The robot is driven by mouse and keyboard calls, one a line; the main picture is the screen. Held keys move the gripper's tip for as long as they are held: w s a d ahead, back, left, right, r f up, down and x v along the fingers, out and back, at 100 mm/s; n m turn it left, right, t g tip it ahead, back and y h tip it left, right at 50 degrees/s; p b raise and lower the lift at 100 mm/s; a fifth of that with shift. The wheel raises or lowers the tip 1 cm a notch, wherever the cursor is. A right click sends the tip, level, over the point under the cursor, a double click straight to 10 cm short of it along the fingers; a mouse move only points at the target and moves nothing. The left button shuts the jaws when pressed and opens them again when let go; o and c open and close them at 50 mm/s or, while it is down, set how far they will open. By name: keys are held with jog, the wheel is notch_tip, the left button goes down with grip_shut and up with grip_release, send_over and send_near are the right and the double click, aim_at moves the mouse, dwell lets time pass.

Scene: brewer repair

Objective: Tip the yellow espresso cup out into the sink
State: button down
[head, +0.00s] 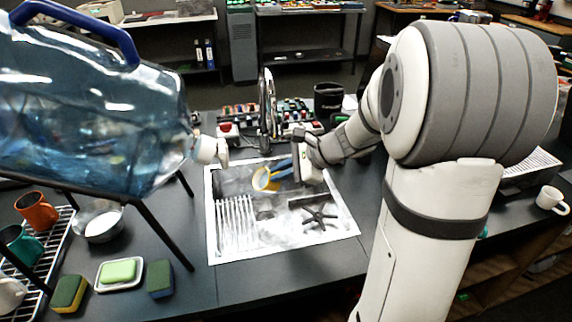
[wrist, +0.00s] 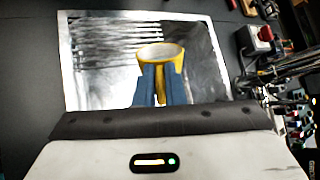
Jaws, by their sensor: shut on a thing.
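The yellow espresso cup (head: 265,180) is over the metal sink (head: 213,228) in the head view, tilted. In the wrist view the cup (wrist: 160,55) shows its pale inside and rim, with the sink (wrist: 80,85) behind it. My gripper (head: 280,169) reaches in from the right with its blue fingers shut on the cup. The fingers (wrist: 160,80) also show in the wrist view, on the cup's handle side. I cannot tell whether any liquid is in the cup.
A big blue water bottle (head: 90,110) on a stand fills the left. Sponges (head: 160,278), a soap dish (head: 118,272) and a rack with mugs (head: 37,211) stand left of the sink. A white mug (head: 552,200) is far right. The faucet (head: 268,105) rises behind the sink.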

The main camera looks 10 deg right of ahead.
aim_at(268, 181)
jog(key=shift+a+r+n+h+p, duration=0.1)
jog(key=shift+a+n+h+p, duration=0.15)
jog(key=shift+a+h+p, duration=0.6)
jog(key=shift+a+r+n+h+p, duration=0.1)
jog(key=shift+a+n+h+p, duration=0.2)
jog(key=shift+h+p, duration=0.9)
jog(key=a+h+p, duration=0.1)
jog(key=p, duration=0.3)
jog(key=shift+f+g, duration=0.2)
jog(key=shift+g, duration=0.1)
jog(key=shift+a+f+h+p, duration=0.2)
jog(key=shift+h+p, duration=0.25)
jog(key=shift+p, duration=0.25)
